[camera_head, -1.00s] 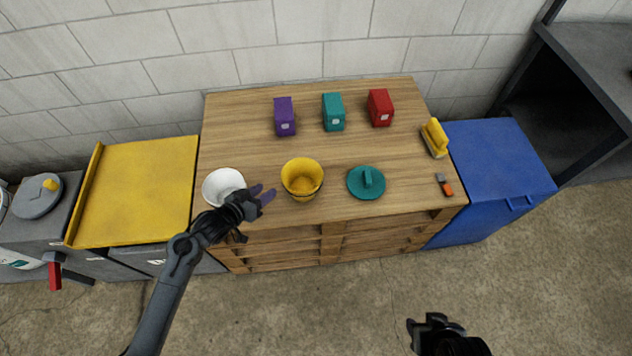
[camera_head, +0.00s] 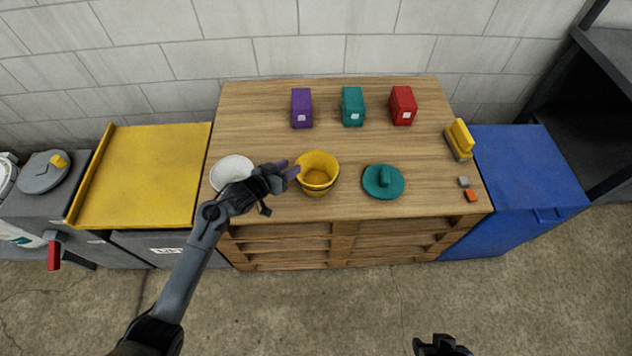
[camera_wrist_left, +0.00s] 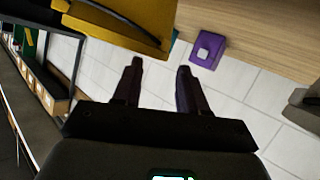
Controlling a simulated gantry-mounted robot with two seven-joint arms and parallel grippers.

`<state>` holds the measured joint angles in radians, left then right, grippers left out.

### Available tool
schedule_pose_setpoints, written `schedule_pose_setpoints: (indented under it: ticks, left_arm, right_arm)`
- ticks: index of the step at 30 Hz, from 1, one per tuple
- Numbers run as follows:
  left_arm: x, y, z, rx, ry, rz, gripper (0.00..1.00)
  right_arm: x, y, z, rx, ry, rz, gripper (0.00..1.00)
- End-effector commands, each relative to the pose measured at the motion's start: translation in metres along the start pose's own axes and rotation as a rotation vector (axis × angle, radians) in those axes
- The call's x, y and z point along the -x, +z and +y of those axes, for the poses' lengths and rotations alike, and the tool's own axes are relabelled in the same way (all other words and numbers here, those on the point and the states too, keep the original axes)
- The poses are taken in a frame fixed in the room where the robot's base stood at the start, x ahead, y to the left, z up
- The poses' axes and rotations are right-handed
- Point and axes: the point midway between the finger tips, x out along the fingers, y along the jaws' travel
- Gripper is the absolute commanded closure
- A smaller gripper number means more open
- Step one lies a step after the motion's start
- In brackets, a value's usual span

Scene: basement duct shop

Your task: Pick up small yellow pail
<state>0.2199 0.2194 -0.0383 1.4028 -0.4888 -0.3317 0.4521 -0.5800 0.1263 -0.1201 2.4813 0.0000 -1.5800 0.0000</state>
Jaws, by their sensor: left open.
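The small yellow pail (camera_head: 317,168) stands upright on the wooden workbench (camera_head: 250,110), near its front edge left of centre. In the left wrist view the pail (camera_wrist_left: 130,18) fills the top, just past the fingertips, with a dark handle across it. My left gripper (camera_head: 290,170) is open and empty, close to the left side of the pail's rim. Its two fingers (camera_wrist_left: 158,65) are apart with nothing between them. I cannot tell whether a finger touches the pail. My right gripper (camera_head: 440,345) is low at the bottom edge, away from the bench, and mostly cut off.
A white bowl (camera_head: 231,170) lies left of the pail, partly behind my left gripper. A teal lid (camera_head: 383,181) lies to the right. Purple (camera_head: 301,108), teal (camera_head: 352,106) and red (camera_head: 402,105) boxes stand at the back. A yellow brush (camera_head: 459,140) lies right.

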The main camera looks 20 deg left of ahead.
Motion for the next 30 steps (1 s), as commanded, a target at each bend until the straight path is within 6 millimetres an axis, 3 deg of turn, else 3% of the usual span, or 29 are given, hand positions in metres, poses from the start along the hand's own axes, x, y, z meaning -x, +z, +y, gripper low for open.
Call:
schedule_pose_setpoints:
  ticks: [9,19,27,30]
  left_arm:
    - [-0.039,0.000,-0.005,0.000,0.001,0.001,0.58]
    - [-0.043,-0.001,-0.005,0.000,0.001,0.000,0.58]
    - [-0.043,0.000,-0.005,0.000,0.000,0.000,0.99]
    - [-0.043,0.000,-0.005,0.000,0.000,-0.001,1.00]
  right_arm:
    - [-0.021,0.006,-0.003,-0.007,-0.006,0.000,0.57]
    - [-0.021,0.006,-0.003,-0.009,-0.007,0.000,0.57]
    - [-0.021,0.006,-0.003,-0.007,-0.006,0.000,0.57]
    - [-0.021,0.006,-0.002,-0.005,-0.004,0.000,0.57]
